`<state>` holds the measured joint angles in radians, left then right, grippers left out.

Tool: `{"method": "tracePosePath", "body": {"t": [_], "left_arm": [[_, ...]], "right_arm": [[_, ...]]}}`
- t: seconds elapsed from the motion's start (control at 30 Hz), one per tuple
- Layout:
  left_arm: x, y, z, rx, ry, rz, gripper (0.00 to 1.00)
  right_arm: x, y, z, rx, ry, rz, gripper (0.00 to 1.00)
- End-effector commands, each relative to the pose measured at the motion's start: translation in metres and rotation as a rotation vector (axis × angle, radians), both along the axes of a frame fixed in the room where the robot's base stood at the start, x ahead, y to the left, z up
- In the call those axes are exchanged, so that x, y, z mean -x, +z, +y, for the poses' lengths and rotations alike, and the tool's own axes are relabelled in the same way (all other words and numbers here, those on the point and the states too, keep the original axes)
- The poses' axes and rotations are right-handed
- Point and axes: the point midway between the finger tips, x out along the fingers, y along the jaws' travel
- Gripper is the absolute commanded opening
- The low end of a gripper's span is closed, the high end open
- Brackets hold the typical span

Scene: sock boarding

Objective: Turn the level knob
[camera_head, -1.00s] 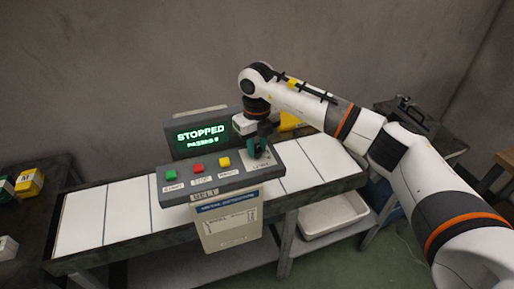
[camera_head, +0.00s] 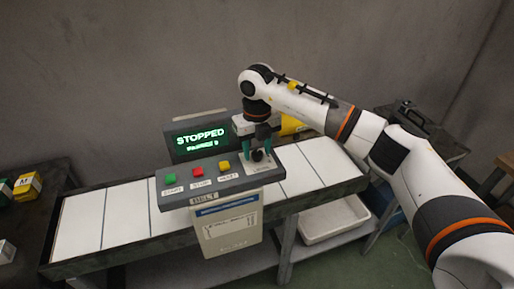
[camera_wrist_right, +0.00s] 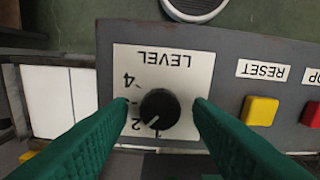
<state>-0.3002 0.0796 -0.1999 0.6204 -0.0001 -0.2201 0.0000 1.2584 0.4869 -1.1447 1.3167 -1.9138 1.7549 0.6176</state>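The black level knob (camera_head: 257,155) sits at the right end of the grey control panel (camera_head: 212,190), and it also shows in the right wrist view (camera_wrist_right: 160,108). It stands on a white LEVEL plate (camera_wrist_right: 180,65), upside down in that view. Its white mark points down-left, near the 1 and 2; exactly which I cannot tell. The 3 is hidden or cut off by a finger. My right gripper (camera_head: 257,148) is open, with green fingers on either side of the knob. In the wrist view both fingers (camera_wrist_right: 160,104) stand apart from it. My left gripper is not in view.
Green (camera_head: 168,180), red (camera_head: 197,171) and yellow (camera_head: 223,165) buttons line the panel left of the knob. The screen (camera_head: 200,140) behind reads STOPPED. A white-slatted conveyor (camera_head: 130,210) runs underneath. A white bin (camera_head: 333,218) sits on the lower shelf.

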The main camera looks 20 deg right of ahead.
Motion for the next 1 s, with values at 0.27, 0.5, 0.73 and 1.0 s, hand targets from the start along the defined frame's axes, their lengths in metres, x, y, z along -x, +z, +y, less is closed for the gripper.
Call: {"method": "tracePosePath", "body": {"t": [0.27,0.5,0.73,1.0], "left_arm": [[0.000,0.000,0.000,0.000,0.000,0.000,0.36],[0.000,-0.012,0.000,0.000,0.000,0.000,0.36],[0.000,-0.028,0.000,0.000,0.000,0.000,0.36],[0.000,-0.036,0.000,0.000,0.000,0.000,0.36]], "right_arm": [[0.001,-0.001,0.000,0.000,0.001,0.002,0.48],[0.000,0.022,0.000,0.000,0.001,-0.002,0.48],[0.000,0.072,0.000,0.001,0.000,-0.003,0.48],[0.000,0.112,0.000,0.000,0.000,0.000,0.48]]}}
